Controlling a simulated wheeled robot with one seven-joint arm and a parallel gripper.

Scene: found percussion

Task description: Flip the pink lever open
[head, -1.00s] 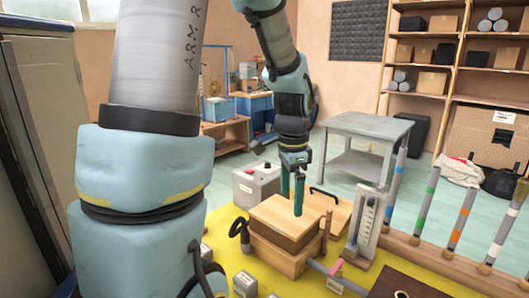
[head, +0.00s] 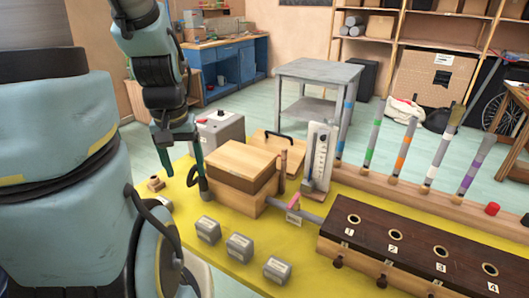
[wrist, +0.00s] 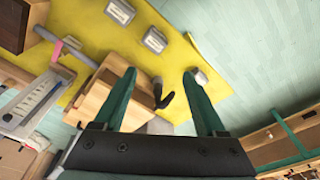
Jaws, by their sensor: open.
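The pink lever (head: 293,201) sits on a grey pipe (head: 310,217) that runs between the wooden box and the dark numbered block. It is small, with a pink tag below it. In the wrist view the pink lever (wrist: 57,49) is at the upper left, well away from my fingers. My gripper (head: 181,158) is open and empty, pointing down at the left side of the wooden box (head: 241,170). In the wrist view a black curved handle (wrist: 162,95) shows between my green fingertips (wrist: 160,75); whether they touch it cannot be told.
A white gauge stand (head: 319,157) is behind the lever. The dark numbered block (head: 400,245) is to its right. Several grey labelled blocks (head: 239,247) lie in front on the yellow mat (head: 180,210). A grey box (head: 220,130) stands behind my gripper. Upright striped sticks line the back right.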

